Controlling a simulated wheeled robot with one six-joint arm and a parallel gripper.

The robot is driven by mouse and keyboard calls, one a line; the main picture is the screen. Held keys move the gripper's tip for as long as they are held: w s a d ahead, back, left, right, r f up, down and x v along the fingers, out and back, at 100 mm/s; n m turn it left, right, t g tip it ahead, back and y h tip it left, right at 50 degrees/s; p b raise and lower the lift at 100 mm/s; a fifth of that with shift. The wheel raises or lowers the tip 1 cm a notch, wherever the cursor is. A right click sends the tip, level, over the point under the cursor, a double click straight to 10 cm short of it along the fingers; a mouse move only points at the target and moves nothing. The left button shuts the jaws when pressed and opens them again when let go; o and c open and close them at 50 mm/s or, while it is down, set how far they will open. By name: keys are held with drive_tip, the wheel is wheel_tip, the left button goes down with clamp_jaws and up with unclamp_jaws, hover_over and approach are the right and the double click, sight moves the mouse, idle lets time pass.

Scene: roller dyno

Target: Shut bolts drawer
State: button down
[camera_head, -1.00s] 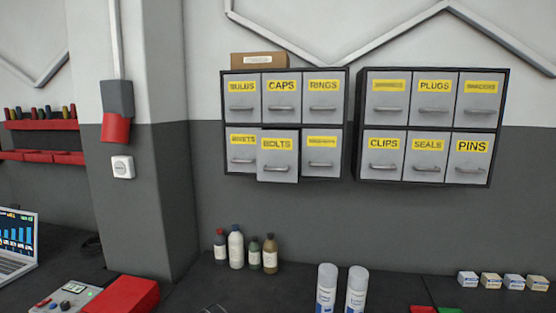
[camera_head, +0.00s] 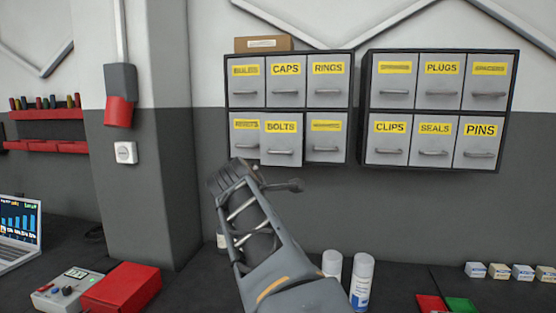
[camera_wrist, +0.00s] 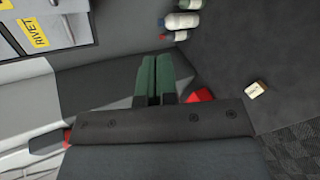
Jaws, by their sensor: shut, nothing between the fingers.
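The bolts drawer (camera_head: 281,143), grey with a yellow label and a bar handle, is in the bottom row, middle, of the left wall cabinet (camera_head: 353,110). Its front stands slightly proud of its neighbours. My arm rises in front of the bench, with its dark end below and left of this drawer, apart from it in the picture. In the wrist view my gripper (camera_wrist: 155,66) is shut, its two green fingers together and empty. That view shows a drawer labelled rivet (camera_wrist: 25,35) at the upper left; the bolts label is not readable there.
A second cabinet (camera_head: 509,110) hangs to the right. A cardboard box (camera_head: 263,44) sits on the left cabinet. Spray cans (camera_head: 361,283) stand on the bench right of my arm. Bottles (camera_wrist: 180,20) show in the wrist view. A red box (camera_head: 121,290) lies at the left.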

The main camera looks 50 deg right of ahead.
wheel_tip(320, 180, up, 11)
drive_tip(key=s+d+n+h, duration=0.1)
drive_tip(key=d+n+h, duration=0.15)
drive_tip(key=n, duration=0.75)
drive_tip(key=n+t+h+p, duration=0.1)
drive_tip(key=n+p, duration=0.2)
approach(280, 152)
drive_tip(key=x, duration=0.7)
drive_tip(key=shift+w+d+f, duration=0.1)
drive_tip(key=shift+w+d, duration=0.1)
